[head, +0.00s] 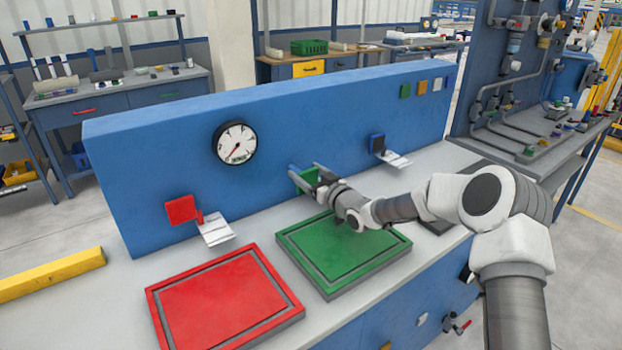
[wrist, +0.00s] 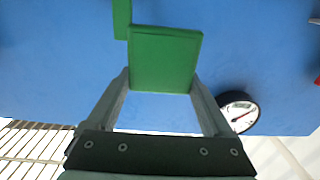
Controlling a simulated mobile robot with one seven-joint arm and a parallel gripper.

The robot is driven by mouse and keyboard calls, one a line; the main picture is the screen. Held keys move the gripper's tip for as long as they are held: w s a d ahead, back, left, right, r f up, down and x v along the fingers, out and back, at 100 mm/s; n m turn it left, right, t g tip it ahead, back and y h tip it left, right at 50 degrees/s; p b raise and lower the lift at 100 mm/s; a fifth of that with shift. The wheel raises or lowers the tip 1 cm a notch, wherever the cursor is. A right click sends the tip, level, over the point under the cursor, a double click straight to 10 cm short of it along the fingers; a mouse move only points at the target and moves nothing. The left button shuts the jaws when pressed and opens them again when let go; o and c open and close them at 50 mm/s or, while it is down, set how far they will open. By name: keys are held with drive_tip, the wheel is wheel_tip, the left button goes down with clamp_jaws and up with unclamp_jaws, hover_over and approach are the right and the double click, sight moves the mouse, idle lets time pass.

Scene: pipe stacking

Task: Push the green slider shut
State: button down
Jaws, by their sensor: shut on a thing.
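A narrower green piece (wrist: 121,18) shows beside the plate at the upper left. In the head view the fingers and wrist hide part of the slider.
A gauge (head: 235,142) is left of my gripper. A green tray (head: 345,250) lies under my wrist, beside a red tray (head: 225,300).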

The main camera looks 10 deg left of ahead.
drive_tip(key=shift+b+x, duration=0.4)
drive_tip(key=shift+x, duration=0.8)
unclamp_jaws()
drive_tip(key=shift+d, duration=0.1)
drive_tip(key=p+v, duration=0.1)
drive_tip(key=v, duration=1.6)
drive_tip(key=shift+s, duration=0.15)
